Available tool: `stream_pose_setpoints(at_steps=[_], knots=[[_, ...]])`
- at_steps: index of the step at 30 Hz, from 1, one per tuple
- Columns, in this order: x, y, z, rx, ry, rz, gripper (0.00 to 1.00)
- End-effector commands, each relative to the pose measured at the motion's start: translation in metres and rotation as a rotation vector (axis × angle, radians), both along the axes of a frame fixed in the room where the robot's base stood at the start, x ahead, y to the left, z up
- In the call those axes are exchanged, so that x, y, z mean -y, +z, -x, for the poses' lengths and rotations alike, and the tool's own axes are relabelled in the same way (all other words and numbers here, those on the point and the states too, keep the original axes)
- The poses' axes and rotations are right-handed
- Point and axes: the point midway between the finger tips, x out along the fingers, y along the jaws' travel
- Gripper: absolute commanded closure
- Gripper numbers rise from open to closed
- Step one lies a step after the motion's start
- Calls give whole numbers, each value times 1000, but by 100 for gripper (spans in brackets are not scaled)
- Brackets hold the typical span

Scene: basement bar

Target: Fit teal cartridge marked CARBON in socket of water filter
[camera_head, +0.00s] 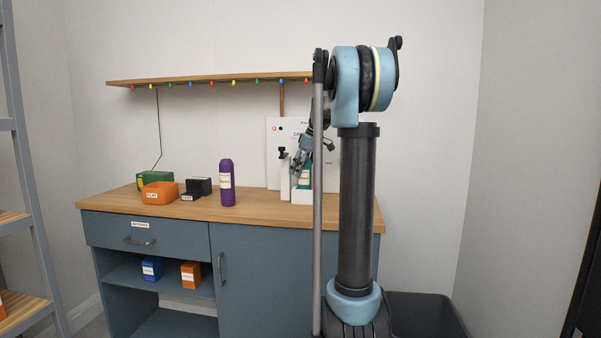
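The water filter is a white unit with a tall back panel (274,140), a dark tap and a low white base, on the right part of the counter. A teal piece with a pale label, which looks like the cartridge (306,180), stands at the base just below my gripper. My gripper (298,168) points down in front of the panel at the cartridge's upper end. Its fingers are small and overlap the teal piece, so I cannot tell whether they hold it. My arm hides the filter's right side. The socket and the cartridge's seating are not clear.
A purple bottle (227,183) stands left of the filter. Green (154,179), orange (159,194) and black (198,187) boxes sit farther left on the wooden counter (255,208). A shelf (210,78) with string lights hangs above. A dark bin (425,312) is at the lower right.

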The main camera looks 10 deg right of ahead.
Motion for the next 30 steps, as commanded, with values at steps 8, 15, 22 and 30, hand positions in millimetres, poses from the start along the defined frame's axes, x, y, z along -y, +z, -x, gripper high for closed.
stream_pose_setpoints(at_steps=[8,15,22,30], knots=[[0,0,0,0,0,0,30],[1,3,1,0,0,0,30],[10,31,8,0,-1,0,30],[25,78,21,-1,-1,1,30]])
